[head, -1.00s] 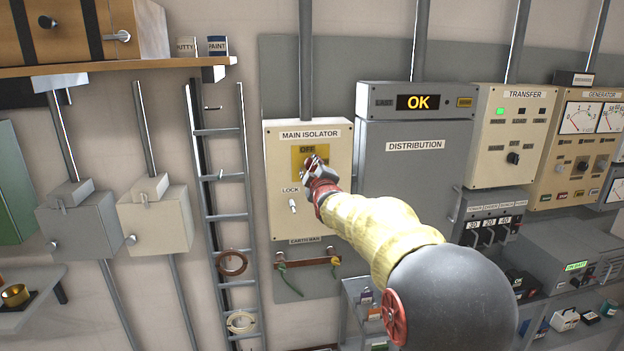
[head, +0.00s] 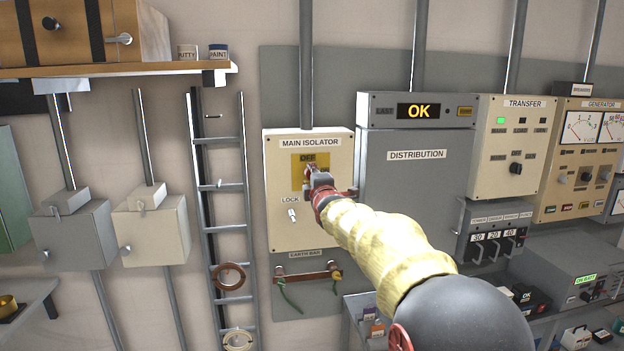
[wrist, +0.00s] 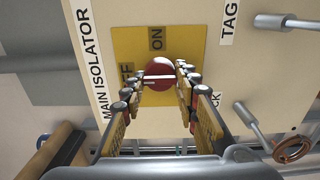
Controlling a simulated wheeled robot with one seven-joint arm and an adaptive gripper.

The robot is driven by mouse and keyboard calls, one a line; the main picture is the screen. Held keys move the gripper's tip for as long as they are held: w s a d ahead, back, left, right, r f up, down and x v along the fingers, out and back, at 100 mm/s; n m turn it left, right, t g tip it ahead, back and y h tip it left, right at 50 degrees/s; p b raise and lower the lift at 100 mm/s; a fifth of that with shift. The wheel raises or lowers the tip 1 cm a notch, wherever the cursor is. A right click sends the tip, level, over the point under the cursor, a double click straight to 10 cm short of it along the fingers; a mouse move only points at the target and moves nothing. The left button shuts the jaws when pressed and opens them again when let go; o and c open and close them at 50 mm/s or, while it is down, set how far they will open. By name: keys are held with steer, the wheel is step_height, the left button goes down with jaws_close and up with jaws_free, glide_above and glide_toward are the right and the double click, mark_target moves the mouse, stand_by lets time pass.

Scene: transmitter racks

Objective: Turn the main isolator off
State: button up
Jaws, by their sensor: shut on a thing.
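The main isolator (head: 335,227) is a cream wall box with a yellow plate (head: 297,172) marked OFF at its top. In the wrist view its red round knob (wrist: 158,73) sits on the yellow plate (wrist: 188,45), with ON and OFF printed beside it. A white line crosses the knob and lies along the direction of OFF, which the left fingers partly cover. My gripper (wrist: 160,78) has its fingers on both sides of the knob and is shut on it. In the head view my gripper (head: 316,178) hides most of the knob.
A LOCK toggle (head: 292,215) is just below the plate. The grey distribution cabinet (head: 415,185) stands close on the right, and a ladder (head: 222,190) leans on the left. The earth bar (head: 305,275) is below the box.

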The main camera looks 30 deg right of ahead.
steer(key=o, duration=1.2)
steer(key=shift+c, duration=0.2)
steer(key=v, duration=1.2)
